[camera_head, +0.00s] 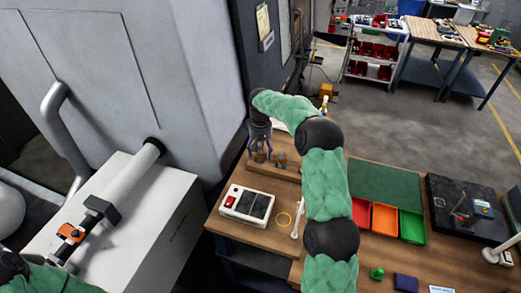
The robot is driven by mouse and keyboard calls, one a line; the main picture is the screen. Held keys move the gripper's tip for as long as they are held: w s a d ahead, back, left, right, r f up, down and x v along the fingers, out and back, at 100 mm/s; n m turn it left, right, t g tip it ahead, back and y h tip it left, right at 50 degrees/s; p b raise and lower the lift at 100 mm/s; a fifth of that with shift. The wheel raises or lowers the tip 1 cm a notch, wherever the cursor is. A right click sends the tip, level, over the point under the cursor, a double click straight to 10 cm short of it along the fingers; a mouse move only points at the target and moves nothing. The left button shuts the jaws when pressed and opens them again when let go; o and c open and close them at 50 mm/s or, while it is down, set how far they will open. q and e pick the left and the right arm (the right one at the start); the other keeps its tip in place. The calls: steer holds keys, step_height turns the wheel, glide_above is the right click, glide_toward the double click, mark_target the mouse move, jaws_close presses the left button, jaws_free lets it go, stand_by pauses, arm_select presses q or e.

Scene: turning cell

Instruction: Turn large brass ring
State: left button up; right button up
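My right gripper (260,148) points down over a wooden stand (284,174) at the left back of the workbench. A small brass-coloured piece (262,157) shows at its fingertips. A similar piece (281,160) stands on the stand just to the right. They are too small to tell whether either is the large brass ring, or whether the fingers are closed on the piece. A thin yellow ring shape (284,219) lies flat on the bench.
A grey machine (150,60) fills the left. A control box (246,205) with a red button sits on the bench, beside a white rod-like item (298,218). Red, orange and green bins (411,226), a green mat (385,183) and a black plate (450,190) lie right of my arm.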

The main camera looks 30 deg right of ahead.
mark_target(261, 149)
steer(key=shift+r, duration=0.1)
step_height(261, 149, up, 12)
stand_by(0.6)
steer(key=shift+f, duration=0.2)
stand_by(0.3)
